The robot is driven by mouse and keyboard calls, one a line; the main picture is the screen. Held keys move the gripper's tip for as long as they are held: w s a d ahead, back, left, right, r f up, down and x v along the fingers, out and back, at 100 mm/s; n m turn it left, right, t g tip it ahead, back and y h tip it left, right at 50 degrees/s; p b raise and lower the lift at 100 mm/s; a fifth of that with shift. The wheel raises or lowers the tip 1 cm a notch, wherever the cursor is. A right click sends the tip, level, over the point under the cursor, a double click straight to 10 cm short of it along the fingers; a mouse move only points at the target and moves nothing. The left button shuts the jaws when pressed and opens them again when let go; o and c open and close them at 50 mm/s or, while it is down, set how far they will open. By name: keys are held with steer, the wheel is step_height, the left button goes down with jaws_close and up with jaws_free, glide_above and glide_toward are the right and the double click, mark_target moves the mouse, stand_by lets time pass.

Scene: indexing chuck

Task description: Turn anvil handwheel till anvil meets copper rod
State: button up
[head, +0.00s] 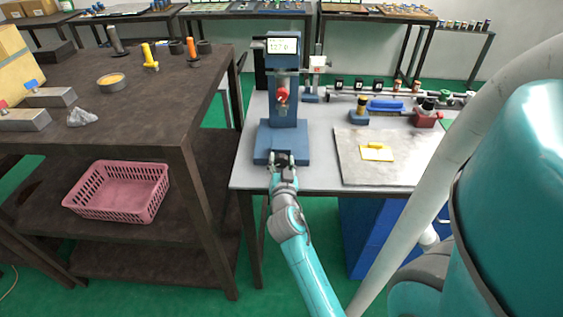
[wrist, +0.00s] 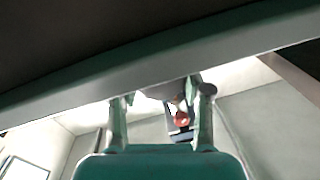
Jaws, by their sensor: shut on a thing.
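The blue test stand (head: 283,75) stands upright on the grey table, with a lit display at its top. A red part (head: 283,94) sits at the front of its column; it also shows in the wrist view (wrist: 182,119). I cannot make out the copper rod or the anvil tip there. My gripper (head: 281,160) is at the front edge of the stand's blue base, its fingers around the anvil handwheel, which is mostly hidden. In the wrist view my gripper (wrist: 160,105) has its fingers apart, with a grey rounded piece between them.
A grey plate (head: 362,170) with a yellow piece lies to the right. Behind it are a blue-handled tool (head: 386,105) and a red block (head: 426,119). A dark workbench (head: 140,110) with a pink basket (head: 118,191) below stands left, across a gap.

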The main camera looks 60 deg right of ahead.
steer(key=o, duration=1.2)
steer(key=shift+c, duration=0.2)
steer(key=shift+a, duration=0.15)
steer(key=v, duration=1.2)
